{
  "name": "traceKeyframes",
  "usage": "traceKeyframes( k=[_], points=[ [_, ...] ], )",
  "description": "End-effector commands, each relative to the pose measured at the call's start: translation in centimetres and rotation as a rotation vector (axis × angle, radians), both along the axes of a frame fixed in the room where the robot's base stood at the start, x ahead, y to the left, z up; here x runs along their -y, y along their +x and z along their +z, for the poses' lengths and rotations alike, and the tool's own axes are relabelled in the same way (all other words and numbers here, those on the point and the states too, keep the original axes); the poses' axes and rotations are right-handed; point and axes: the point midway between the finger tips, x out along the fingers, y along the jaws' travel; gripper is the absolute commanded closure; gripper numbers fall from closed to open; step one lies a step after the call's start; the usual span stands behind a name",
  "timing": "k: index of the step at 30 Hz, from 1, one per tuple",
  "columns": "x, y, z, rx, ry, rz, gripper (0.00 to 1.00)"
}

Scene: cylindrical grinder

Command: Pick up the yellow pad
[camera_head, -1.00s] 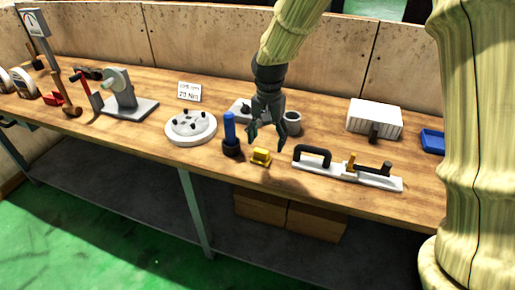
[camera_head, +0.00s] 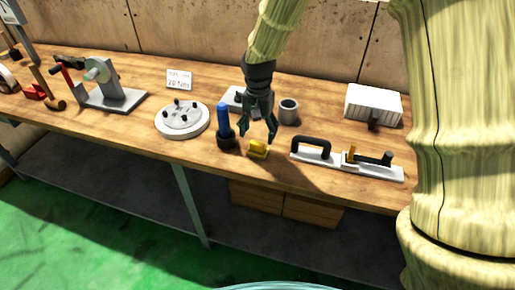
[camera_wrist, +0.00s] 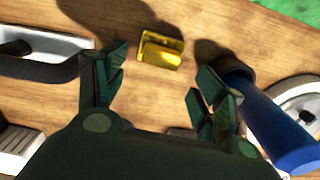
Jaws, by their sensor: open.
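The yellow pad (camera_head: 258,149) is a small yellow block on a flat base, lying on the wooden bench near its front edge. In the wrist view the yellow pad (camera_wrist: 161,50) lies on bare wood, beyond and between the fingertips. My gripper (camera_head: 257,137) is open and empty, pointing down just above the pad. In the wrist view my gripper (camera_wrist: 158,72) has its fingers spread to either side of the pad, not touching it.
A blue-handled tool (camera_head: 223,122) stands in a dark base close left of the pad. A white plate with a black handle (camera_head: 311,148) lies to the right. A grey cup (camera_head: 288,111) and a round white disc (camera_head: 182,119) stand farther back. Bare wood surrounds the pad.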

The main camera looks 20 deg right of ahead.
Motion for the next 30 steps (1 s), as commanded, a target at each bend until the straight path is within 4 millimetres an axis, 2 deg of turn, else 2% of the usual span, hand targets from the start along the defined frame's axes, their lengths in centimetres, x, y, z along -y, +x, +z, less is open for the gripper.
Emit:
traceKeyframes(
  k=[10, 15, 22, 23, 30],
  points=[
    [-0.4, -0.7, -3.9, -0.003, 0.000, 0.002, 0.30],
    [-0.5, -0.6, -4.6, -0.001, 0.001, 0.002, 0.30],
    [-0.5, -0.6, -4.7, -0.001, 0.001, 0.002, 0.30],
    [-0.5, -0.6, -4.7, -0.001, 0.001, 0.002, 0.34],
    [-0.5, -0.6, -4.7, -0.001, 0.001, 0.002, 0.78]
  ],
)
